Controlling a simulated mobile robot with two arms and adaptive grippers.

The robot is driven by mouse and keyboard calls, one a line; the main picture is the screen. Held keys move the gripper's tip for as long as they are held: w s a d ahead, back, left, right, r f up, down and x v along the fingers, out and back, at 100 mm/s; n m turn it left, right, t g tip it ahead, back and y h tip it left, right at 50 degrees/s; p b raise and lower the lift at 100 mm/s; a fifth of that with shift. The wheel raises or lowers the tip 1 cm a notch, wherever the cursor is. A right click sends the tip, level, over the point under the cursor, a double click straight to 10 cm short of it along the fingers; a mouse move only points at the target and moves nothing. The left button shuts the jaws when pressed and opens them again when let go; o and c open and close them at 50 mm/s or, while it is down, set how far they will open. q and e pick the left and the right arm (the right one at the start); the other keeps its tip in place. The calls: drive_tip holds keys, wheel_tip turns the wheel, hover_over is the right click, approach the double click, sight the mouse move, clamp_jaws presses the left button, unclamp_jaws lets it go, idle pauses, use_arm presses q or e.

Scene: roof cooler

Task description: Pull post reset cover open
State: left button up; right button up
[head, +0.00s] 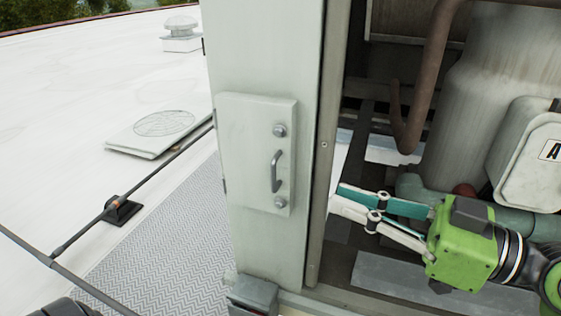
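The post reset cover (252,135) is a pale, flat rectangular panel on the front face of the light grey post (265,50). It lies flat against the post and looks closed. A grey bar handle (276,171) stands upright near its right side, with a round fastener above and below it. My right gripper (339,198) is to the right of the post, with its fingertips near the post's right edge and apart from the handle. Its two fingers lie close together in this view, and no held object shows. My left gripper is out of view.
Behind my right gripper is an open bay with a brown pipe (434,75), a grey tank (490,80) and a white box (526,150). A dark rail (165,163) runs left of the post over a grey walkway (165,255). Space before the cover looks clear.

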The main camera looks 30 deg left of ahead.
drive_tip(key=p, duration=0.3)
approach(274, 186)
wheel_tip(274, 186, up, 3)
drive_tip(key=a, duration=0.4)
drive_tip(key=a+p, duration=0.1)
drive_tip(key=a, duration=0.2)
drive_tip(key=a+p, duration=0.1)
drive_tip(key=a, duration=0.1)
drive_tip(key=shift+a+f, duration=0.25)
drive_tip(key=shift+f, duration=0.05)
drive_tip(key=shift+w+a+f+p, duration=0.1)
drive_tip(key=shift+a+f+p, duration=0.05)
drive_tip(key=shift+a+p, duration=0.25)
clamp_jaws()
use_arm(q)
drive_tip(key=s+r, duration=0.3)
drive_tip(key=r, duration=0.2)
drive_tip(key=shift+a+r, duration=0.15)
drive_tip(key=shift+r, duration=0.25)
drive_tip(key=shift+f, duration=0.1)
